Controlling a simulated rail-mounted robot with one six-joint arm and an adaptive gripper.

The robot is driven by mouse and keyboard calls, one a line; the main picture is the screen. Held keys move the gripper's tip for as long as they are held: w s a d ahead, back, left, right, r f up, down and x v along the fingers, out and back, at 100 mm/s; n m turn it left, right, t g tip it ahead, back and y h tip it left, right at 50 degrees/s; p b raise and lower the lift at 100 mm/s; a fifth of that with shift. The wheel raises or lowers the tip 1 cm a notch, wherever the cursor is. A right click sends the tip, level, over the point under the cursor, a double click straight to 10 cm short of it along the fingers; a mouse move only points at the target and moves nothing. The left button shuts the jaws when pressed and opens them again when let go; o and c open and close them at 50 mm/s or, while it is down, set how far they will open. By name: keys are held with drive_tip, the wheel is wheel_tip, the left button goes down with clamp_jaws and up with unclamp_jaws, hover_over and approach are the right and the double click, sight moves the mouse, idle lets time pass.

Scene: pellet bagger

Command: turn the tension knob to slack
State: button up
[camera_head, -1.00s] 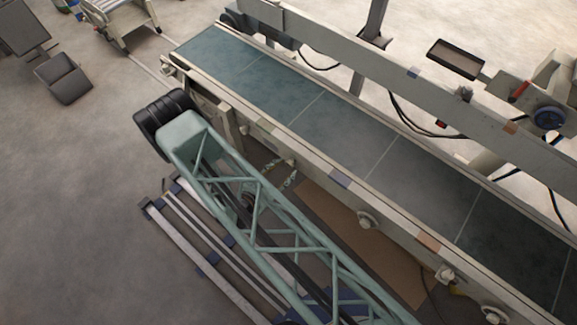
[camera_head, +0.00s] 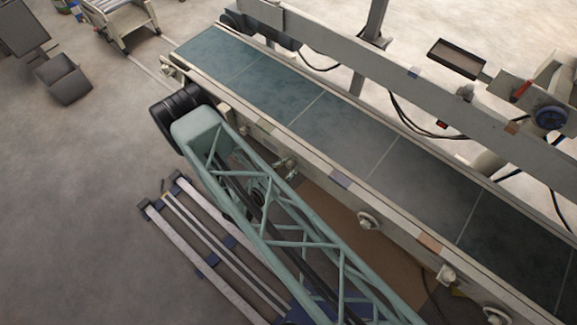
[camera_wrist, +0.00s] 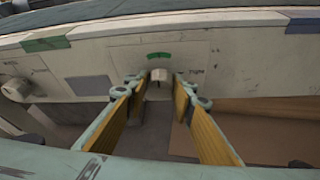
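In the wrist view a small pale knob (camera_wrist: 159,75) sticks out of a panel on the side of the conveyor frame, with a green curved mark (camera_wrist: 160,55) just above it. It looks like the tension knob; its setting is too small to read. My gripper (camera_wrist: 160,87) is open, its yellow-padded fingers pointing at the panel. The fingertips stand on either side of the knob, with a visible gap on each side. In the head view my arm hides most of the gripper, and I cannot make out this knob clearly.
The conveyor belt (camera_head: 340,133) runs diagonally across the head view. Other round knobs sit on its side, one in the middle (camera_head: 368,219) and one lower right (camera_head: 445,274). Pale rails (camera_head: 200,255) lie on the floor beside my arm.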

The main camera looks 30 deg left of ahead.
drive_tip(key=c, duration=0.3)
drive_tip(key=shift+n+h, duration=0.4)
drive_tip(key=shift+a+n+h, duration=0.15)
drive_tip(key=shift+n+h, duration=1.05)
drive_tip(key=shift+n, duration=0.4)
drive_tip(key=shift+f+n+h, duration=0.1)
drive_tip(key=shift+n+h, duration=1.2)
drive_tip(key=shift+n, duration=0.8)
drive_tip(key=n+h, duration=0.1)
drive_tip(key=n, duration=0.1)
drive_tip(key=n+t+h, duration=0.1)
drive_tip(key=n, duration=0.2)
drive_tip(key=shift+f+t, duration=0.1)
drive_tip(key=shift+t, duration=0.2)
drive_tip(key=shift+a+n+t+h, duration=0.1)
drive_tip(key=shift+n+t+h, duration=0.3)
drive_tip(key=shift+n, duration=0.85)
drive_tip(key=shift+n+t+h, duration=0.2)
drive_tip(key=shift+n+t, duration=0.3)
drive_tip(key=shift+n, duration=0.75)
